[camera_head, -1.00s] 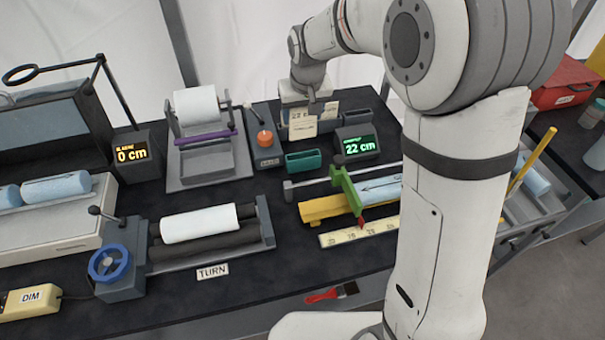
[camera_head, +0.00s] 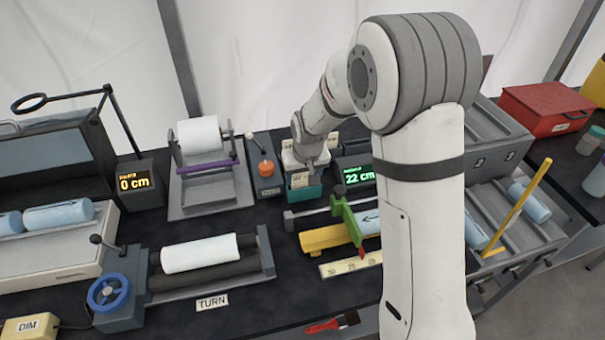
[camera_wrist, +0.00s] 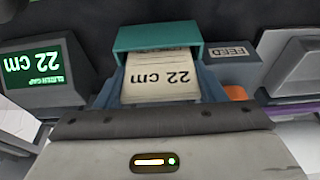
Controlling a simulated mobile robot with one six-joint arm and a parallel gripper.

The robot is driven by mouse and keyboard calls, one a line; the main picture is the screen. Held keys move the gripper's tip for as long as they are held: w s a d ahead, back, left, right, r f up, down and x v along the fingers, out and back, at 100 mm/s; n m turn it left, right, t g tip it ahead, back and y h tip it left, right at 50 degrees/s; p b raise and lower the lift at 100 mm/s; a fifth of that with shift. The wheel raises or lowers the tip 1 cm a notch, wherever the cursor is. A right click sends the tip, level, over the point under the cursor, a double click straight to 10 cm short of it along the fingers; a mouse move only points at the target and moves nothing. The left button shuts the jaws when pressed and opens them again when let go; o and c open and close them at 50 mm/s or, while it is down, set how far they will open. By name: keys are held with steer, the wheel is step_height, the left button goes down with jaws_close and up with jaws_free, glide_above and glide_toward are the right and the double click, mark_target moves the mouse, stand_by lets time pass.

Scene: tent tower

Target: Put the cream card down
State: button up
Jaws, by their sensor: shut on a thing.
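The cream card (camera_wrist: 163,82) is marked "22 cm" and appears upside down in the wrist view. My gripper (camera_wrist: 162,72) is shut on it, with a blue-grey finger at each side. The card's far edge meets the teal holder (camera_wrist: 158,37); whether it rests inside or just over it, I cannot tell. In the head view the card (camera_head: 299,180) shows small below my gripper (camera_head: 305,162), at the teal holder (camera_head: 305,194). My gripper hides part of the card and holder there.
A display (camera_head: 357,174) reading "22 cm" stands close on the right. A panel with an orange knob (camera_head: 266,169) stands close on the left; its "FEED" label (camera_wrist: 230,51) shows in the wrist view. A rail and green clamp (camera_head: 347,215) lie in front. Other cards (camera_head: 333,142) stand behind.

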steer(key=shift+f, duration=0.2)
steer(key=o, duration=1)
steer(key=shift+r, duration=0.1)
steer(key=shift+c, duration=0.2)
steer(key=b+v, duration=0.1)
steer(key=v, duration=1.1)
steer(key=shift+r+b, duration=0.15)
steer(key=shift+b, duration=0.25)
steer(key=s+d+r+m, duration=0.1)
steer(key=s+d, duration=0.6)
steer(key=s, duration=0.4)
steer(key=s+d+r+m, duration=0.1)
steer(key=s+d+m, duration=0.1)
steer(key=s+d, duration=0.6)
steer(key=s, duration=0.4)
steer(key=shift+s+d+h, duration=0.2)
steer(key=shift+s+h, duration=0.15)
steer(key=shift+h, duration=0.05)
steer(key=shift+r, duration=0.1)
